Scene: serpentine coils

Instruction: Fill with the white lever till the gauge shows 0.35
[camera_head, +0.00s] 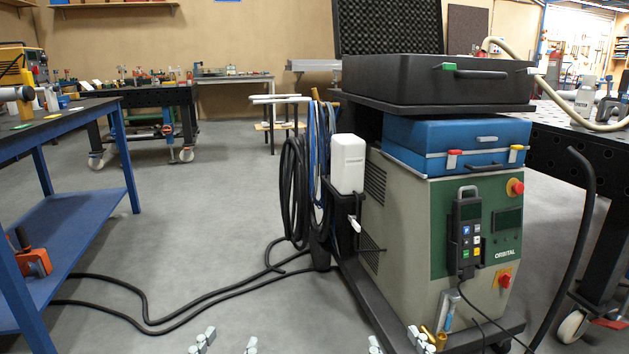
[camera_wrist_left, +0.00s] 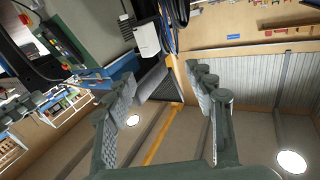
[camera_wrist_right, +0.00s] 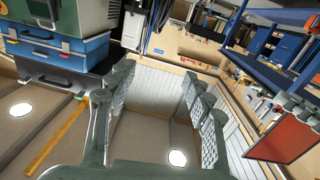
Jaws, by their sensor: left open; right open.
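A small white lever (camera_head: 355,224) hangs below a white box-shaped container (camera_head: 348,163) on the left side of the welding machine (camera_head: 408,225). The container also shows in the left wrist view (camera_wrist_left: 145,37). I cannot make out a gauge reading; the dark display (camera_head: 507,222) on the machine's green front shows no legible number. My left gripper (camera_head: 226,344) is open and empty at the bottom edge of the head view, low and left of the lever. My right gripper (camera_head: 399,344) is open and empty at the bottom edge, in front of the machine. Neither touches anything visible.
Black and blue hoses (camera_head: 295,190) hang left of the container, and cables (camera_head: 190,305) run across the floor. A blue case (camera_head: 450,145) and an open black case (camera_head: 430,80) sit on the machine. A blue-framed table (camera_head: 70,215) stands left.

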